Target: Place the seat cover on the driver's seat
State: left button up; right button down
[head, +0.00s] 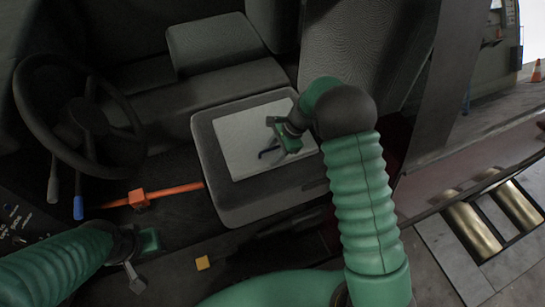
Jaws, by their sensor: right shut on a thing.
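The seat cover (237,135) is a thin, pale grey square sheet. It lies nearly flat on the cushion of the driver's seat (205,150), with a dark margin of cushion showing around it. My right gripper (268,138) is over the right half of the cover, shut on it; the arm and hand hide part of its right side. My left gripper (134,277) is low at the left, below the steering wheel and apart from the seat. Its fingers are small and dark, and I cannot tell whether they are open.
The steering wheel (78,116) stands at the left. An orange bar (172,190) with an orange block runs from near the wheel to the seat. Another dark seat is behind. Metal rollers (473,229) are on the floor at right.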

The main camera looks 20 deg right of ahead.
jog(key=shift+f, duration=0.95)
jog(key=shift+d+f, duration=0.1)
jog(key=shift+f, duration=0.05)
jog(key=shift+s+d, duration=0.1)
jog(key=shift+d, duration=0.05)
jog(key=c, duration=1.2)
grip_release()
jog(key=shift+d, duration=0.1)
jog(key=o, duration=0.5)
jog(key=shift+f, duration=0.1)
jog(key=shift+c, duration=0.2)
pick_arm(q)
jog(key=shift+d+f, duration=0.2)
jog(key=shift+d, duration=0.05)
jog(key=shift+s, duration=0.1)
